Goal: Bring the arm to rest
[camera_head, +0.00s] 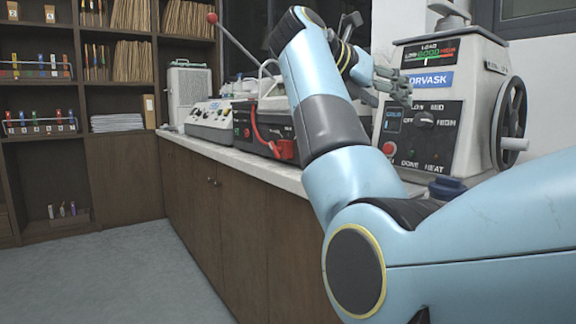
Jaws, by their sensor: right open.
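My right arm (330,120) comes in from the lower right, rises over the counter and bends at the top. Its links are light blue with dark grey sections. My right gripper (405,86) is at the far end of the arm, open, in front of the left side of the grey mounting press (462,90). I see nothing between its fingers. Whether it touches the press cannot be told. My left gripper is not in view.
The white countertop (245,158) carries the press with its handwheel (510,122), a black device with a red lever (265,128) and a white control box (208,122). Shelves (80,90) stand at the left. The grey floor (115,275) is clear.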

